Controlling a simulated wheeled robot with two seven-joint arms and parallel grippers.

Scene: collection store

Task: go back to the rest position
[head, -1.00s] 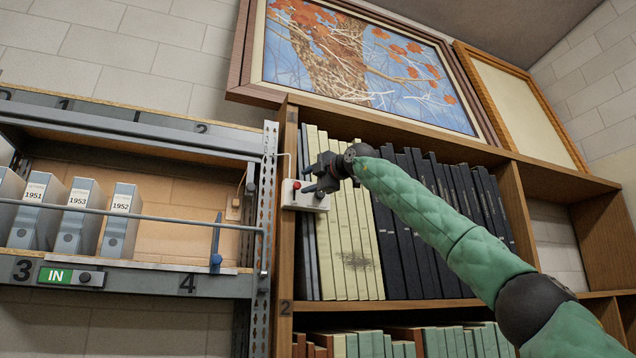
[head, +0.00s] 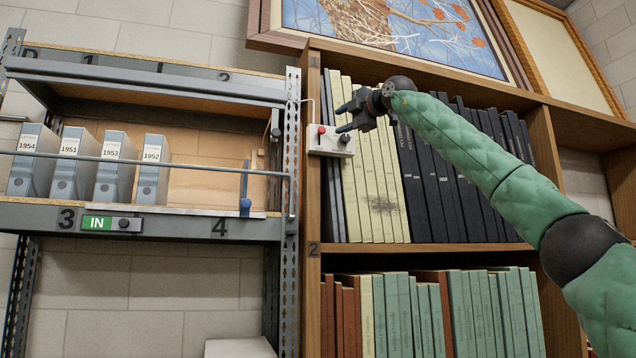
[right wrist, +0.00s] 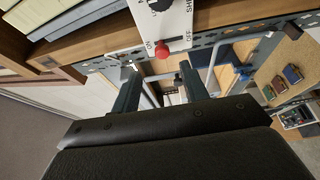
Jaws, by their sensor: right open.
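My right gripper (head: 345,117) is open and empty, in front of the wooden bookcase's left part, close to a white switch box (head: 331,141). The box has a red button and a dark knob, and is fixed at the bookcase's left upright. In the right wrist view, the two fingers (right wrist: 158,92) stand apart with nothing between them, and the box (right wrist: 163,24) with its red button lies just beyond them. From that view I cannot tell a touch, but a gap shows. My green right arm comes in from the right. My left gripper is not in view.
A grey metal shelf (head: 150,225) at left holds several labelled grey file boxes (head: 112,168) behind a rail, with a green IN sign (head: 97,223) on its edge. A framed painting (head: 390,35) stands on top.

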